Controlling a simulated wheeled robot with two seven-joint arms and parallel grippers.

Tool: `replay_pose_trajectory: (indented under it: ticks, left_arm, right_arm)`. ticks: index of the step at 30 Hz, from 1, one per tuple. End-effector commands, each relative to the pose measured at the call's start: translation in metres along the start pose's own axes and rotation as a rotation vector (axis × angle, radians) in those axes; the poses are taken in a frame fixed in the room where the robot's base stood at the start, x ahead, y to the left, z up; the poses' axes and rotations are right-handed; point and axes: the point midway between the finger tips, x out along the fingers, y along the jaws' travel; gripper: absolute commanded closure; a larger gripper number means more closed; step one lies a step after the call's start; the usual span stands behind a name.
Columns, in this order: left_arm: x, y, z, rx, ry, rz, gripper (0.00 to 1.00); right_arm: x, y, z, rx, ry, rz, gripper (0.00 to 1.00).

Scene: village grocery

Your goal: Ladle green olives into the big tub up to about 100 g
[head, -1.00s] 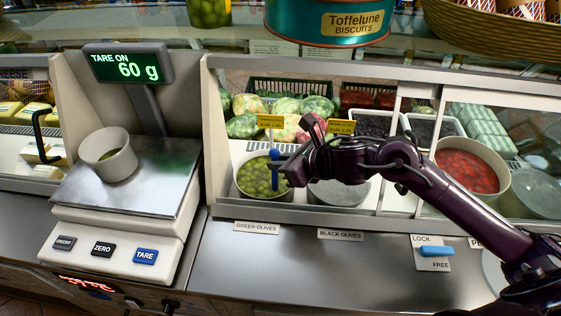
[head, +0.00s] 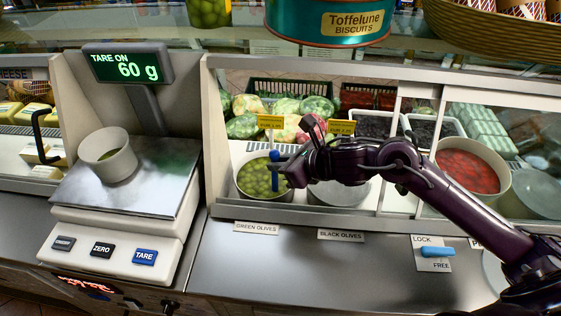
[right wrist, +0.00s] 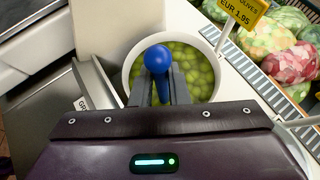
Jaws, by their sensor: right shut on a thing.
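The green olives sit in a round white pot (head: 241,190) behind the GREEN OLIVES label; the pot also shows in the right wrist view (right wrist: 208,38). My right gripper (head: 275,167) is shut on the blue handle of the ladle (head: 275,156), which stands upright over the olives. In the right wrist view the ladle's blue knob (right wrist: 157,58) sits between the fingers; its bowl is hidden. The white tub (head: 108,154) stands on the scale's steel plate (head: 150,190), with a little green inside. The scale display (head: 127,65) reads TARE ON, 60 g. My left gripper is not in view.
A lidded black olives pot (head: 340,193) stands right of the green olives. The counter's front ledge (head: 290,270) is clear. A glass frame and price tags (head: 270,121) surround the pots. A blue lock lever (head: 436,251) is at the right.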

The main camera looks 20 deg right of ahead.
Motion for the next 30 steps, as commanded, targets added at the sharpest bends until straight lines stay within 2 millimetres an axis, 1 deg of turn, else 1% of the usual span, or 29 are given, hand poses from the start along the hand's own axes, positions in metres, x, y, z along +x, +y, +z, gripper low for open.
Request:
replay_pose_trajectory:
  ticks: [24,30]
  left_arm:
    - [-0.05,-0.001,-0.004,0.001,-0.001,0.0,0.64]
    - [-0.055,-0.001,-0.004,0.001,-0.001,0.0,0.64]
  right_arm:
    - [-0.041,0.0,0.061,-0.001,-0.003,0.0,1.0]
    - [-0.046,0.0,0.069,-0.001,-0.002,0.0,1.0]
